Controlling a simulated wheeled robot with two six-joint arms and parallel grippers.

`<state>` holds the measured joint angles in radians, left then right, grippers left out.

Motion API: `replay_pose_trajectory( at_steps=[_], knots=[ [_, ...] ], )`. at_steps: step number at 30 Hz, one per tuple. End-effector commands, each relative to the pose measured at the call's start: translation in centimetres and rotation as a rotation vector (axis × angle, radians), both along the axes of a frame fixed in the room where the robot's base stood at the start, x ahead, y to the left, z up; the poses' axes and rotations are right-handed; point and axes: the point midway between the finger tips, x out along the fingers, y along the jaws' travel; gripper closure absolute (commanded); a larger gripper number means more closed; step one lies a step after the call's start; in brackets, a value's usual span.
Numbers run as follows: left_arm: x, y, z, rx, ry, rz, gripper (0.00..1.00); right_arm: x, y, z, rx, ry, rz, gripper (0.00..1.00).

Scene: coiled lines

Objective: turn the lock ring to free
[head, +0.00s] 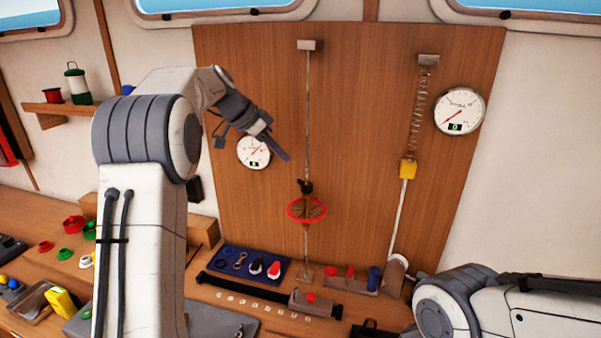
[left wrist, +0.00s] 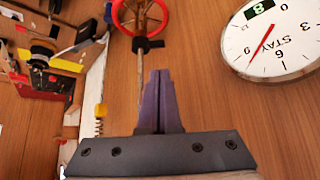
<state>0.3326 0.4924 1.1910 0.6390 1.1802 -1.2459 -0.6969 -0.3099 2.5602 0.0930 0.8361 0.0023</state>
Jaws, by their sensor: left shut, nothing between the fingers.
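A red spoked ring (head: 306,210) sits on a thin vertical line against the wooden panel in the head view. A small black winged piece (head: 305,187) is on the line just above it; I cannot tell which of the two is the lock ring. The red ring also shows at the top of the left wrist view (left wrist: 163,17), partly cut off. My left gripper (head: 284,155) is up and left of the ring, apart from it, near the left dial. Its purple fingers (left wrist: 158,100) are together and empty. My right gripper is out of view.
A round white dial (head: 254,151) is close to the left gripper, and another dial (head: 459,111) is at right. A spring (head: 419,105) with a yellow block (head: 408,169) hangs right of the line. A blue tray (head: 245,263) and small parts lie on the bench below.

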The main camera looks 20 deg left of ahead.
Motion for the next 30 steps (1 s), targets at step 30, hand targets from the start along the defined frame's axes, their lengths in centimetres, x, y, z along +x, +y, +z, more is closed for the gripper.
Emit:
replay_pose_trajectory(
  at_steps=[30],
  knots=[
    [4.6,-4.3,-7.8,0.001,0.001,0.0,1.0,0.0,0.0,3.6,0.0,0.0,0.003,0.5]
  ],
)
